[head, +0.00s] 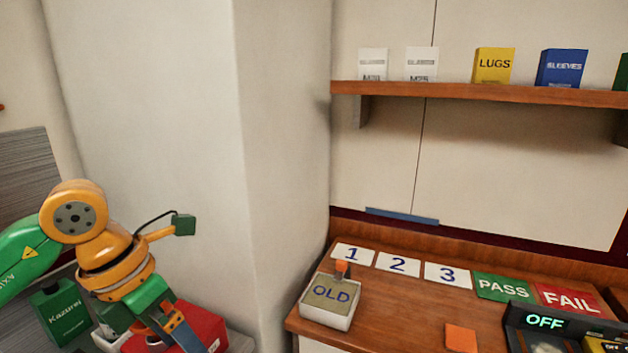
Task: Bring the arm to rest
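My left arm (115,250), orange and green, comes in from the left and bends down toward the lower edge. My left gripper (182,335) points downward over a red object (205,318) at the bottom left. The lower edge of the picture cuts off its fingertips, so I cannot tell whether it is open or holds anything. It is left of the wooden bench (400,310) and apart from it. My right gripper is not in view.
On the bench are an OLD tray (325,314), cards 1 (353,254), 2 (397,264) and 3 (447,275), PASS (503,288) and FAIL (568,299) cards, an orange block (461,338) and a device reading OFF (545,321). A pale wall column (170,110) stands behind my arm.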

